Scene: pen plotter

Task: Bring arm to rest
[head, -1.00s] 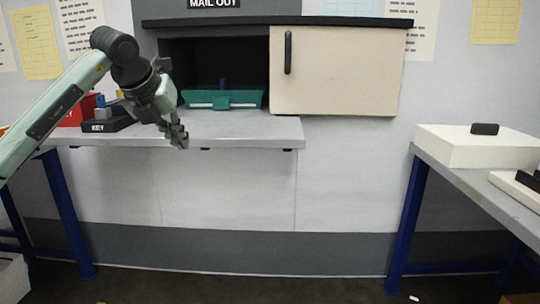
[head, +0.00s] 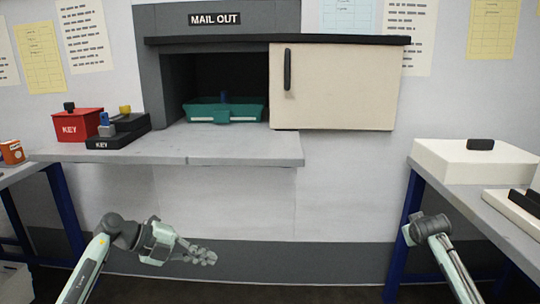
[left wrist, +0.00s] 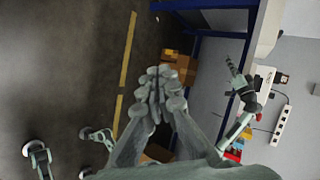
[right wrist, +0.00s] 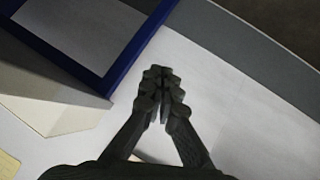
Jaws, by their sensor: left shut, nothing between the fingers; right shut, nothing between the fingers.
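My left arm is low in the head view, and its gripper (head: 196,254) hangs below the grey shelf, shut and empty. In the left wrist view the same gripper (left wrist: 158,88) has its fingers together over the dark floor. My right arm (head: 428,230) shows at the lower right of the head view, in front of the right table's leg; its fingers are hidden there. In the right wrist view my right gripper (right wrist: 162,92) is shut with nothing in it.
The grey shelf (head: 240,146) under the MAIL OUT cabinet holds a red KEY box (head: 78,125) and a black KEY tray (head: 118,141). A teal tray (head: 226,112) sits in the cabinet opening. The right table (head: 490,200) carries a white box (head: 472,163). The middle floor is clear.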

